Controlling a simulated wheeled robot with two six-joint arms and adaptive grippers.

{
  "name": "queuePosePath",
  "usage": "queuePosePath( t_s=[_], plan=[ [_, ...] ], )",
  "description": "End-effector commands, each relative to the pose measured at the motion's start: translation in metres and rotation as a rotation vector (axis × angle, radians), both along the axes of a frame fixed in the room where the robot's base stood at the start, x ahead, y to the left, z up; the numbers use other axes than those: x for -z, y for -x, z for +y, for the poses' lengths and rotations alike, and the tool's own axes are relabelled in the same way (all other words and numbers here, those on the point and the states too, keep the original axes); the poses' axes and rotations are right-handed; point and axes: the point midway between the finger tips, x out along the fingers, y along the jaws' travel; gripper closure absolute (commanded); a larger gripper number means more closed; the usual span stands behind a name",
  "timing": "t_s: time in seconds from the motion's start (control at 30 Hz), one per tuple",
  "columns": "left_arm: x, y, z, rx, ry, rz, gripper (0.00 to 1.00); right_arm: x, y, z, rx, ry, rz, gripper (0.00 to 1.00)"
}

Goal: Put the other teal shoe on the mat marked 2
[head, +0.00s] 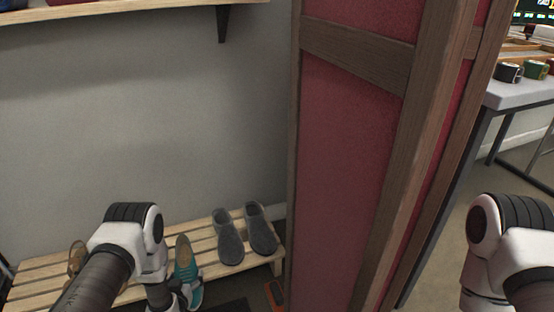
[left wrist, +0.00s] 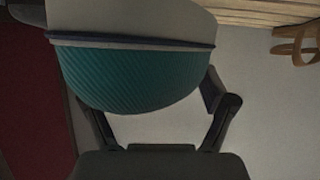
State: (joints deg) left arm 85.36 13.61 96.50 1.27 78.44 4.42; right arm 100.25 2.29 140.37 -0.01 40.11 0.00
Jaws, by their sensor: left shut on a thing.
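A teal shoe (head: 187,262) with a pale sole shows beside my left arm in the head view, in front of the slatted bench. In the left wrist view, the teal shoe (left wrist: 130,72) fills the space between the fingers of my left gripper (left wrist: 150,95), which is shut on it. A dark flat patch (head: 235,306), perhaps a mat, shows at the bottom edge of the head view; no number is readable on it. No second teal shoe shows. My right gripper is out of view; only part of its arm shows.
Grey shoes (head: 230,238) stand on the wooden bench (head: 210,233). A brown sandal (head: 77,257) is at its left, partly hidden by my arm. A red wood-framed screen (head: 350,150) stands to the right. An orange object (head: 274,293) lies low by the screen's foot.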

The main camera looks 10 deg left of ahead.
Motion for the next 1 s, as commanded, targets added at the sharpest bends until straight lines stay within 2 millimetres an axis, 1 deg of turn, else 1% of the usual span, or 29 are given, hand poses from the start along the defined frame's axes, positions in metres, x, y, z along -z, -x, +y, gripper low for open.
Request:
queuePosePath(
  t_s=[0.07, 0.17, 0.2, 0.27, 0.3, 0.4, 0.47, 0.5, 0.67, 0.7, 0.83, 0.93, 0.97, 1.0],
  plan=[
    [-0.015, -0.013, -0.003, 0.006, 0.001, -0.007, 0.6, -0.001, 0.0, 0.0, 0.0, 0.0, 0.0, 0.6],
    [-0.046, -0.039, -0.018, 0.033, 0.0, -0.012, 0.6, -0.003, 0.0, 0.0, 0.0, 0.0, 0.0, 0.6],
    [-0.061, -0.05, -0.028, 0.05, -0.001, -0.012, 0.6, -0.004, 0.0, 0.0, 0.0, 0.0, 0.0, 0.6],
    [-0.087, -0.066, -0.047, 0.082, -0.001, -0.011, 0.6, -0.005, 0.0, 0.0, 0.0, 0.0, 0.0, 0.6],
    [-0.104, -0.074, -0.059, 0.102, -0.003, -0.011, 0.6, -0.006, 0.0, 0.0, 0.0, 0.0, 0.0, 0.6],
    [-0.14, -0.087, -0.089, 0.149, -0.003, -0.007, 0.6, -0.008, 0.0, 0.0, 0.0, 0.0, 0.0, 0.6],
    [-0.159, -0.091, -0.105, 0.174, -0.003, -0.006, 0.6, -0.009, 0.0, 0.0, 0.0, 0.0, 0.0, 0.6],
    [-0.172, -0.093, -0.115, 0.19, -0.003, -0.007, 0.6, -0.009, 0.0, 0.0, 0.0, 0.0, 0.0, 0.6],
    [-0.212, -0.092, -0.151, 0.246, -0.004, -0.004, 0.6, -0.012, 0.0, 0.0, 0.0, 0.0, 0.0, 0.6],
    [-0.221, -0.09, -0.158, 0.258, -0.003, -0.004, 0.6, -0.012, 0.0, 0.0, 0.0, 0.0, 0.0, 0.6],
    [-0.245, -0.077, -0.181, 0.293, -0.004, -0.002, 0.6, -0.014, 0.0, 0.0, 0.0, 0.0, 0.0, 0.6],
    [-0.254, -0.057, -0.194, 0.311, -0.005, 0.001, 0.6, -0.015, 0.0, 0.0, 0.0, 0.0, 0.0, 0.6],
    [-0.252, -0.05, -0.196, 0.312, -0.004, 0.002, 0.6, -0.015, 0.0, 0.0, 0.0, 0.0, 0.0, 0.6],
    [-0.246, -0.04, -0.196, 0.309, -0.001, 0.005, 0.6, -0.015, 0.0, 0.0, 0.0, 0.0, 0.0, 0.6]
  ],
)
